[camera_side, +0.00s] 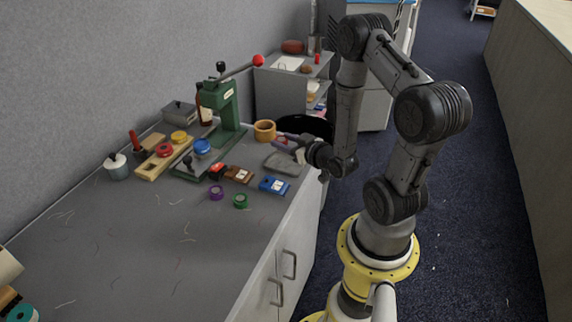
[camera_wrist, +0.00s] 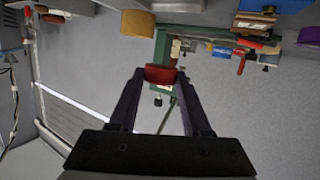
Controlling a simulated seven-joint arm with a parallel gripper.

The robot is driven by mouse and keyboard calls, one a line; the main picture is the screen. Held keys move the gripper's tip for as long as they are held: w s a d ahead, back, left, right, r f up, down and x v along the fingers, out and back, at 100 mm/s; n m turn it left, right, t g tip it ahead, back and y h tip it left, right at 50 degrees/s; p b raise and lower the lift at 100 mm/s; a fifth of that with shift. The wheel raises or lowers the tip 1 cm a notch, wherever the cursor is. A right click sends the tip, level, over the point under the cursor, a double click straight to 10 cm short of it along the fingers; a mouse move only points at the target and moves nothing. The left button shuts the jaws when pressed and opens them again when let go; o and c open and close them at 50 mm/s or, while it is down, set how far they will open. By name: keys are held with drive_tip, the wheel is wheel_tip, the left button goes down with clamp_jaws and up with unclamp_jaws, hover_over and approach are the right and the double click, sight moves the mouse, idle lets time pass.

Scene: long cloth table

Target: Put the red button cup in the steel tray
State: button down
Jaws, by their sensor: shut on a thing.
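My gripper (camera_wrist: 160,78) is shut on a red cup (camera_wrist: 160,73), which sits between the two fingertips in the wrist view. A shallow grey steel tray (camera_side: 285,162) lies on the table just below and in front of the gripper. The gripper appears to be above the tray's far side; the exact height cannot be told.
A green press (camera_side: 222,105) with a red-knobbed lever stands behind. A tan ring (camera_side: 265,130) is beside the gripper. A wooden board (camera_side: 164,160) carries round pieces. Purple (camera_side: 216,192) and green (camera_side: 240,201) cups and a blue box (camera_side: 273,185) lie nearer. The front left table is mostly clear.

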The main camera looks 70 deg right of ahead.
sight(289, 167)
drive_tip(key=f, duration=0.2)
drive_tip(key=s+d+f, duration=0.1)
drive_tip(key=shift+d+f, duration=0.1)
drive_tip(key=shift+f, duration=0.1)
drive_tip(key=shift+w+f, duration=0.1)
drive_tip(key=shift+f, duration=2.15)
drive_tip(key=shift+f, duration=0.2)
drive_tip(key=c, duration=0.6)
unclamp_jaws()
drive_tip(key=shift+r, duration=0.1)
